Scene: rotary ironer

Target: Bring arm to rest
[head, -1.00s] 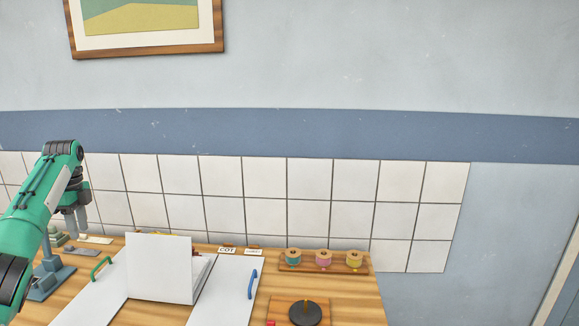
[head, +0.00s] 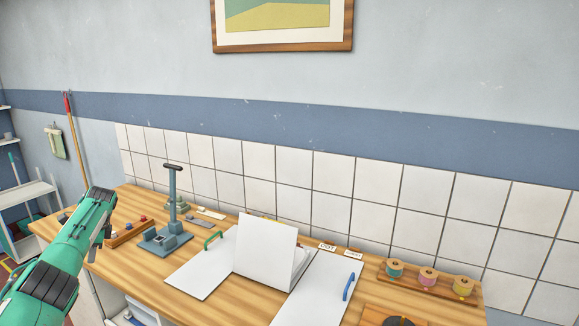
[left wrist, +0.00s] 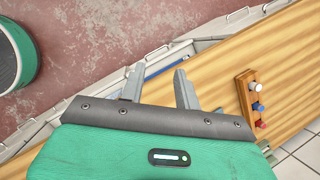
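My left arm, green and black, comes in from the left in the head view. Its gripper (head: 97,246) is partly hidden behind the arm, by the left front part of the wooden table (head: 215,300). In the left wrist view, the two grey fingers of the left gripper (left wrist: 158,69) stand apart with nothing between them. They are over the table's edge, with reddish floor beyond. My right gripper is in neither view.
A blue-grey stand press (head: 173,205) and a wooden peg rack (head: 127,232) stand on the table near the left arm. A white board (head: 265,248) with side panels and a spool rack (head: 428,284) are farther right. White shelves (head: 28,200) stand at far left.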

